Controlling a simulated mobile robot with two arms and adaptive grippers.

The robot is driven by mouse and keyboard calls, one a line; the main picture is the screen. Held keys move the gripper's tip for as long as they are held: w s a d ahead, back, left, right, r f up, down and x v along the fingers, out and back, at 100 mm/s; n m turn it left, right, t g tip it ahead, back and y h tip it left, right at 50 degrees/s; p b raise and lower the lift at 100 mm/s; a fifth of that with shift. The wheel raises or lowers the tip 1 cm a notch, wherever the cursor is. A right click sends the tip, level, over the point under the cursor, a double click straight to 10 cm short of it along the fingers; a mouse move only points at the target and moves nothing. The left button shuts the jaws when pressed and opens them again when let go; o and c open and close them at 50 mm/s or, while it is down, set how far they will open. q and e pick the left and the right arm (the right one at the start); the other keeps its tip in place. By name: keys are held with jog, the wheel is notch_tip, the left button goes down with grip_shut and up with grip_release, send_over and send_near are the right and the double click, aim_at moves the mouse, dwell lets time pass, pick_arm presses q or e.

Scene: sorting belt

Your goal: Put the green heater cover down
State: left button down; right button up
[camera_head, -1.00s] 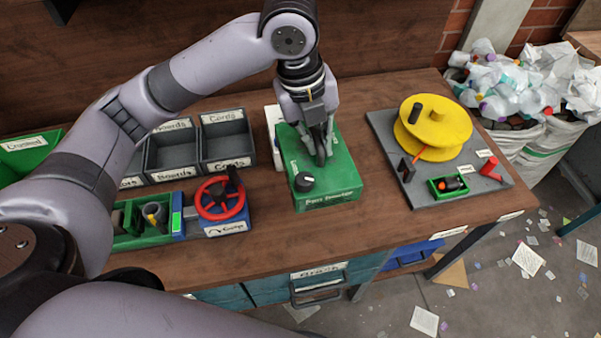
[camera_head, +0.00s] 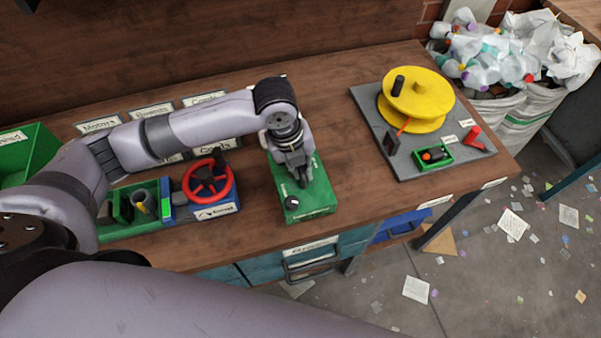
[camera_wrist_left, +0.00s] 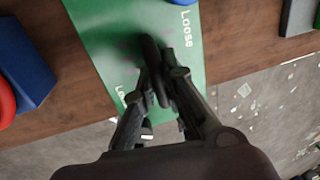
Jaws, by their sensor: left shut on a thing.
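The green heater cover (camera_head: 318,205) is a green box shape with a black knob on top, over the wooden bench right of the red wheel. In the left wrist view its green top (camera_wrist_left: 105,25) carries "Loose" lettering. My left gripper (camera_head: 305,185) points down over it. In the left wrist view the gripper (camera_wrist_left: 160,95) is shut on a black upright handle (camera_wrist_left: 152,55) of the cover. I cannot tell whether the cover's underside touches the bench. My right gripper is not in view.
The red wheel unit (camera_head: 210,182) stands left of the cover, with labelled bins behind it. A grey board (camera_head: 375,115) with a yellow reel (camera_head: 415,105) lies to the right. Bare bench (camera_head: 350,165) separates cover and board. The bench's front edge is close in front of the cover.

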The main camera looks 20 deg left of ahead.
aim_at(291, 180)
pick_arm(q)
notch_tip(291, 180, down, 3)
jog(key=shift+r, duration=0.1)
jog(key=c, duration=1.7)
grip_release()
jog(key=shift+f, duration=0.2)
jog(key=shift+r, duration=0.1)
jog(key=r, duration=0.4)
jog(key=s+a+r, duration=0.1)
jog(key=r, duration=0.3)
jog(key=a+r, duration=0.1)
jog(key=r, duration=0.3)
jog(key=shift+s+b, duration=0.15)
jog(key=shift+b, duration=0.25)
jog(key=shift+f, duration=0.1)
